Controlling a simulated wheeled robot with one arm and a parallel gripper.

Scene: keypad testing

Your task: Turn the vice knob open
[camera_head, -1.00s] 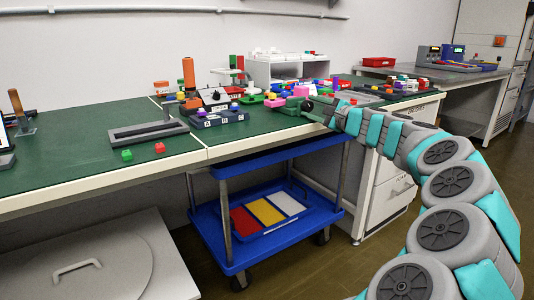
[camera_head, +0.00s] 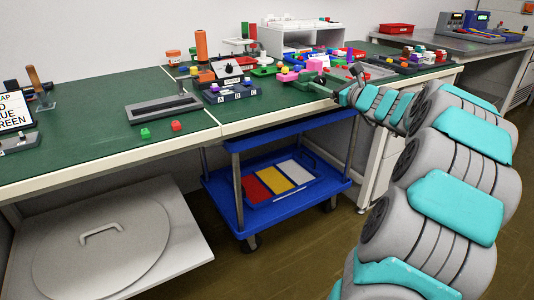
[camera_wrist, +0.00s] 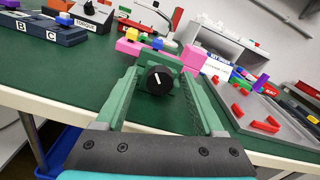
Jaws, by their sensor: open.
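A round black knob (camera_wrist: 159,79) with a white line shows in the wrist view, at the front of a green vice-like body (camera_wrist: 160,57). My gripper (camera_wrist: 160,84) is open, with one green finger on each side of the knob. I cannot tell whether the fingers touch it. In the head view my gripper (camera_head: 322,87) is at the table's front edge beside the pink block (camera_head: 289,76). The knob is too small to make out there.
A black box lettered A, B, C (camera_head: 232,95) stands left of the gripper. A white shelf (camera_head: 300,38) is behind. A grey tray with red pieces (camera_wrist: 262,118) lies to the right. A blue cart (camera_head: 285,212) stands below the green table (camera_head: 75,140).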

